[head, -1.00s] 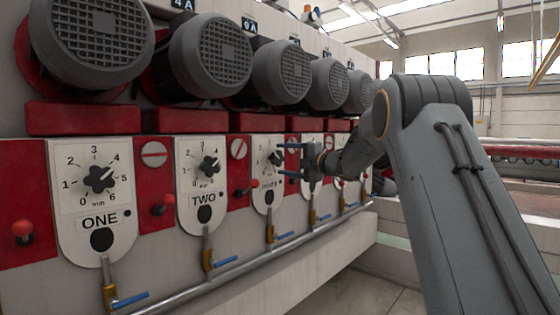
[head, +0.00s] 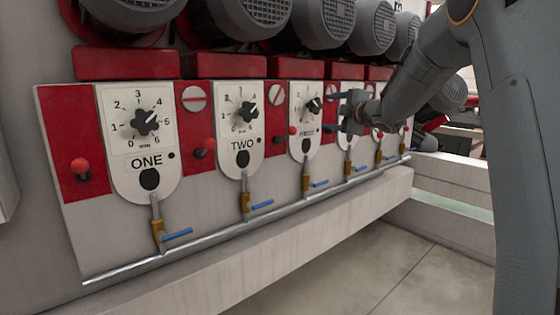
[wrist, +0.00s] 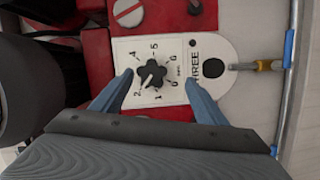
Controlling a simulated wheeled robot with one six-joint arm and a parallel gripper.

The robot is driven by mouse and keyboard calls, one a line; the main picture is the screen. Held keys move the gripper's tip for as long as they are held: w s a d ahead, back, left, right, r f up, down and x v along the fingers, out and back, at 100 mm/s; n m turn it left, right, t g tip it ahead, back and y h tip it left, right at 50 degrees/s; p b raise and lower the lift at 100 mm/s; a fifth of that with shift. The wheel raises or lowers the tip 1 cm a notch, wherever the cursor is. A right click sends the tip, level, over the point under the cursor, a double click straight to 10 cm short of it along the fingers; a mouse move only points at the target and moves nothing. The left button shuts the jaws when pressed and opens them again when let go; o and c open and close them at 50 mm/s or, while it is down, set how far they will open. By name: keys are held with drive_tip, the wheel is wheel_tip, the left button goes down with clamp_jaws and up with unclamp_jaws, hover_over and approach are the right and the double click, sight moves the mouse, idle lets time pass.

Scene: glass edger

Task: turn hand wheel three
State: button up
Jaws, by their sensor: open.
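Hand wheel three is a small black lobed knob (wrist: 150,75) on a white dial plate marked THREE (wrist: 205,48). In the wrist view it sits between and beyond my two blue fingers. In the head view the wheel (head: 314,105) is on the third panel from the left. My gripper (wrist: 160,88) is open, with one finger on each side of the wheel in the picture and nothing held. In the head view my gripper (head: 333,113) is just to the right of the wheel, apart from the panel as far as I can tell.
Panels ONE (head: 147,163) and TWO (head: 242,145) stand to the left with like wheels. Grey motors (head: 325,20) overhang the row. Red-knobbed levers (head: 209,144), blue-handled valves (head: 262,204) and a pipe (head: 250,232) lie around and below. The floor in front is clear.

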drive_tip(key=s+a+f+m+g+h, duration=0.25)
drive_tip(key=s+f+m+g, duration=0.4)
drive_tip(key=s, duration=0.85)
drive_tip(key=s+a+f+m+g+h, duration=0.2)
drive_tip(key=s+a+f+m, duration=0.2)
drive_tip(key=s+f, duration=0.8)
drive_tip(key=s+a+f+m+g+h, duration=0.25)
drive_tip(key=s+f+m+g, duration=0.35)
drive_tip(key=s, duration=1.1)
drive_tip(key=s+a+f+m+g+y, duration=0.1)
drive_tip(key=s+a+f+y, duration=0.15)
drive_tip(key=s, duration=0.75)
drive_tip(key=s+d+r+m+h+p, duration=0.1)
drive_tip(key=d+r+p, duration=0.5)
drive_tip(key=p, duration=0.7)
drive_tip(key=shift+d+r+m+p, duration=0.15)
drive_tip(key=shift+d+m+p, duration=0.25)
drive_tip(key=shift+d+m, duration=0.4)
drive_tip(key=shift+d+h, duration=0.1)
drive_tip(key=shift+h, duration=0.15)
